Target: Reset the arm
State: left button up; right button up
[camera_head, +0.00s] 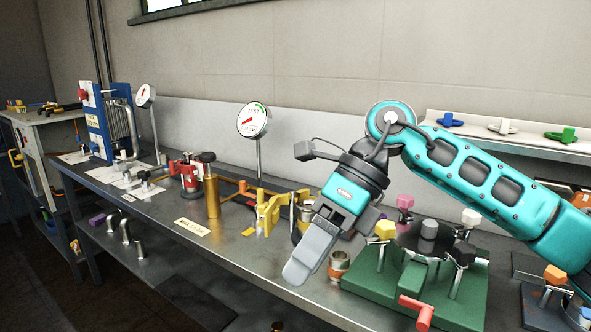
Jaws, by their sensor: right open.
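My right arm comes in from the right in teal and dark grey, bent at the elbow. My right gripper (308,258) hangs down over the bench's front part, with its grey fingers pointing down and left. It is open and I see nothing held in it. The fingers overlap in this view, so the gap between them is hard to see. My left gripper is not in view.
A metal bench (160,225) runs along the wall. Yellow fittings (270,208) stand behind the gripper, with a round gauge (253,120) farther back. A green base (375,283) with coloured knobs lies right of it. Bare bench (225,255) shows to its left.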

jog(key=s+a+r+m+g+y+p, duration=0.15)
jog(key=s+a+m+y, duration=0.25)
jog(key=a+m+y, duration=0.55)
jog(key=w+d+f+m+t+h, duration=0.1)
jog(key=w+d+f+m+t, duration=0.4)
jog(key=m+t, duration=0.65)
jog(key=w+d+f+m+t+h, duration=0.1)
jog(key=w+d+f+m+t, duration=0.2)
jog(key=d+f+m+t, duration=0.65)
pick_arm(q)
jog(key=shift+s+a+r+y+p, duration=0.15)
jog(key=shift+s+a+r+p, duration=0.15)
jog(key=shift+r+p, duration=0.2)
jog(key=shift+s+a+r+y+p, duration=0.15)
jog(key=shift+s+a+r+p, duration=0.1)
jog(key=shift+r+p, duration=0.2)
pick_arm(e)
jog(key=s+d+f+m+g+h, duration=0.2)
jog(key=s+d+f+m+h, duration=0.3)
jog(key=s+f+m, duration=0.3)
jog(key=s+d+f+m+g+h, duration=0.3)
jog(key=s+d+f+m+h, duration=0.3)
jog(key=f, duration=0.7)
jog(key=shift+s+f+m+h, duration=0.15)
jog(key=shift+s+m+h, duration=0.4)
jog(key=shift+s+m, duration=0.5)
jog(key=shift+w, duration=0.15)
